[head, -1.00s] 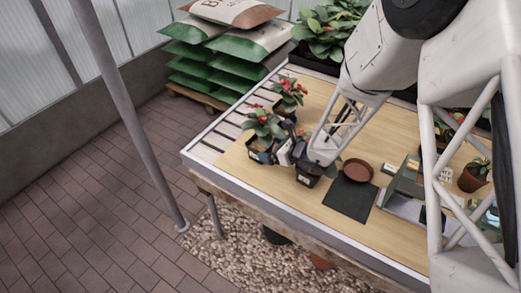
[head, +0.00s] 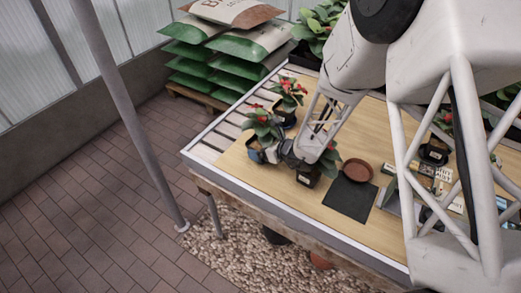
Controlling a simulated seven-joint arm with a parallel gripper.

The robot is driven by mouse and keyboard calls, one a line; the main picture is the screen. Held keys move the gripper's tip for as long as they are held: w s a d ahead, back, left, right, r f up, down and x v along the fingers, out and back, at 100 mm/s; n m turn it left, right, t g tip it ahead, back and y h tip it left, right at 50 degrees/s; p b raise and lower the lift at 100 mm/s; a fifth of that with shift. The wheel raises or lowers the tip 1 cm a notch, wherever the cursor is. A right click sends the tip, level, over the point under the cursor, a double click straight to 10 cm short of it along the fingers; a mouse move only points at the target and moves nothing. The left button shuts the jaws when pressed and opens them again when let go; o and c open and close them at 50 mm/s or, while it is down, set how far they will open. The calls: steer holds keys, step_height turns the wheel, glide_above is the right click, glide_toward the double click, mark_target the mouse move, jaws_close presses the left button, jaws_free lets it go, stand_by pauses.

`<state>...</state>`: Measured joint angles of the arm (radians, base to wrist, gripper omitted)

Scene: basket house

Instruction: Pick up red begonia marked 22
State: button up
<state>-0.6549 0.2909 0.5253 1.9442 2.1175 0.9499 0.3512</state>
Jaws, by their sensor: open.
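Three red-flowered plants in dark square pots stand at the left part of the table: one at the back (head: 288,95), one at the left (head: 262,125), and one at the front right (head: 327,160), partly hidden by my arm. Pale labels show on some pots, but I cannot read any number, so I cannot tell which is 22. My gripper (head: 268,154) is open, low beside the left plant's pot (head: 256,153). I cannot tell whether the fingers touch or straddle that pot.
A brown saucer (head: 357,170) and a dark mat (head: 350,199) lie right of the plants. Another red-flowered plant (head: 443,120) stands at the right, with a grey holder and small cards (head: 443,174) near it.

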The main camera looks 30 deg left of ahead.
steer(key=shift+c, duration=0.2)
steer(key=c, duration=0.7)
steer(key=shift+r, duration=0.15)
steer(key=shift+c, duration=0.2)
steer(key=shift+r, duration=1.15)
steer(key=s+d+r, duration=0.2)
steer(key=s+d, duration=0.9)
steer(key=shift+d+r, duration=0.2)
steer(key=shift+r, duration=0.05)
